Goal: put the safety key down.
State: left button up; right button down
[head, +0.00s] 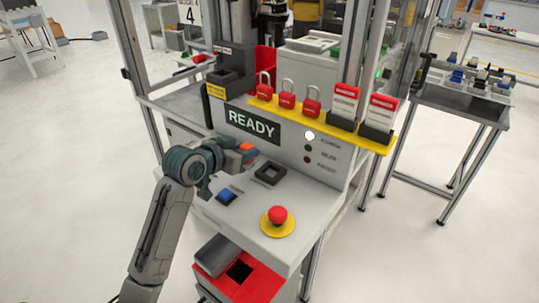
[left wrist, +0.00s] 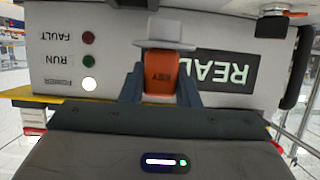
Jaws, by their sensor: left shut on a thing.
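The safety key (head: 246,146) is a small orange piece at the tip of my left gripper (head: 232,155), in front of the READY display on the grey console. The key appears to be above the console top, behind and left of a black square frame (head: 270,174). My right gripper is not in view.
The console top (head: 250,206) carries a blue button (head: 227,196) and a red emergency stop (head: 278,215). A yellow shelf (head: 375,143) above holds red padlocks (head: 286,99) and red tags. A red bin (head: 262,287) is below. Open floor lies around the station.

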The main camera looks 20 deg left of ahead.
pick_arm(q)
jog(key=p, duration=0.2)
send_over(270, 176)
jog(key=shift+s+f, duration=0.1)
jog(key=shift+f, duration=0.2)
notch_tip(270, 176, down, 3)
jog(key=shift+p, duration=0.7)
jog(key=shift+f, duration=0.2)
jog(key=shift+f, duration=0.1)
jog(key=shift+f, duration=0.25)
jog(key=o, duration=1.1)
jog(key=shift+r, duration=0.15)
